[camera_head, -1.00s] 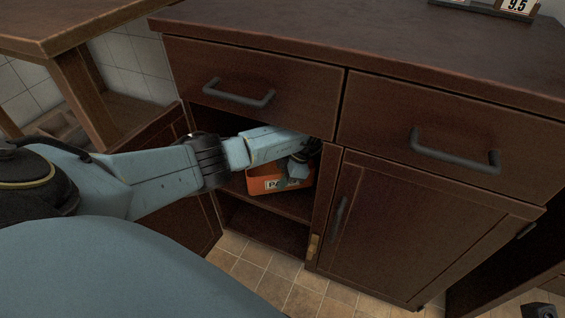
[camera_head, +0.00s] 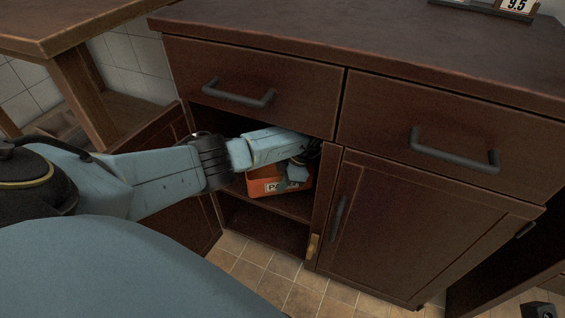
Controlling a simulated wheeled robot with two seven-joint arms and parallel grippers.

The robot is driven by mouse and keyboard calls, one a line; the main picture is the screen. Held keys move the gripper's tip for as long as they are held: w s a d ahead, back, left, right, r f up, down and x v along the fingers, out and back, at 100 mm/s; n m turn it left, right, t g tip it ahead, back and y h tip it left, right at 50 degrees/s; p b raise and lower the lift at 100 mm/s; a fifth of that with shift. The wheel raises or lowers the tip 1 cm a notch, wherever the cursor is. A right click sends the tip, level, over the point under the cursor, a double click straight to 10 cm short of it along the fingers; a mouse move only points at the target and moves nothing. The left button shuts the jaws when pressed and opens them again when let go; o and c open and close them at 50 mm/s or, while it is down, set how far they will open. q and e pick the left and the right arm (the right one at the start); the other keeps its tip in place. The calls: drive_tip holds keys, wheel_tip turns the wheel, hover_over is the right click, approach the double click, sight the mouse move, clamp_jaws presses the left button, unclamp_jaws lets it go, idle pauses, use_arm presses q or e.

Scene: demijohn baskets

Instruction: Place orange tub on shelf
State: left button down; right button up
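An orange tub (camera_head: 266,187) with a white label stands on the middle shelf (camera_head: 292,207) inside the open left compartment of the dark wooden cabinet. My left arm reaches in from the left, through the cabinet opening. My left gripper (camera_head: 297,172) is inside the compartment, at the right part of the tub and partly over its front. The forearm hides the tub's upper part, and the shadow and wrist hide the fingers, so I cannot see whether they hold the tub. My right gripper is not clearly visible; a small dark piece shows at the lower right corner.
The left cabinet door (camera_head: 168,190) stands open beside my arm. The right door (camera_head: 420,228) and both drawers are shut, with drawer handles (camera_head: 240,93) sticking out. A lower space under the shelf is empty. A wooden table (camera_head: 75,85) stands at the upper left.

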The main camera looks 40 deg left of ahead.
use_arm(q)
drive_tip(key=shift+f, duration=0.8)
drive_tip(key=c, duration=1.6)
unclamp_jaws()
drive_tip(key=shift+o, duration=0.2)
